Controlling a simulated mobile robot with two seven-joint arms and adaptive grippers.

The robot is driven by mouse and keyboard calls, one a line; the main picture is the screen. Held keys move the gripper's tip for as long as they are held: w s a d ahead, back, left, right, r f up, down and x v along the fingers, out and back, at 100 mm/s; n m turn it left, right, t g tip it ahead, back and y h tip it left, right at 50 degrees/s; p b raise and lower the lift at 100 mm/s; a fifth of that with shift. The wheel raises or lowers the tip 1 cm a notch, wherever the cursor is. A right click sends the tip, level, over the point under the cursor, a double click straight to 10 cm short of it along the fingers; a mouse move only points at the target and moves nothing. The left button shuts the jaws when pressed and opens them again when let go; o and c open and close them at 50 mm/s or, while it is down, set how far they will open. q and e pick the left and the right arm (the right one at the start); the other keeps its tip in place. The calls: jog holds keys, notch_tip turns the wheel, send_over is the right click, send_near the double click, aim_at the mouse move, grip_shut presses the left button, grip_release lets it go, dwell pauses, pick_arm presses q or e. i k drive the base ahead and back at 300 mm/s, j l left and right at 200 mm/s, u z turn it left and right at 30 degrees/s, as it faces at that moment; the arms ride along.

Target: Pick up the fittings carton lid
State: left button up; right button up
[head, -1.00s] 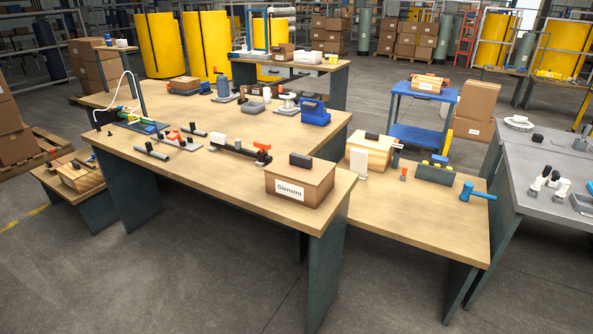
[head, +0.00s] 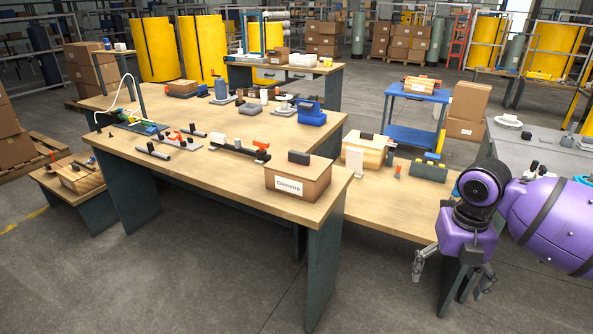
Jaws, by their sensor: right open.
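A brown carton (head: 298,186) with a white label stands at the near right corner of the long wooden table. Its flat lid (head: 302,168) is on top and carries a black block-shaped handle (head: 299,157). I take this to be the fittings carton; the label's small text does not confirm it. My right gripper (head: 447,280) hangs with its fingers pointing down, open and empty, in front of the lower right bench. It is apart from the carton, to its right and lower in the picture. My left gripper is not in view.
The long wooden table (head: 225,185) has a bare strip along its front edge. A black device with orange parts (head: 240,149) lies left of the carton. Another wooden box with a black handle (head: 367,152) and a blue-and-black block (head: 428,170) stand on the right bench.

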aim_at(302, 165)
jog(key=i+u, duration=0.2)
jog(key=i, duration=0.3)
jog(key=i+u, duration=0.15)
jog(key=i, duration=0.35)
jog(key=i+l+u, duration=0.2)
jog(key=i, duration=0.35)
jog(key=i+u, duration=0.15)
jog(key=i, duration=0.35)
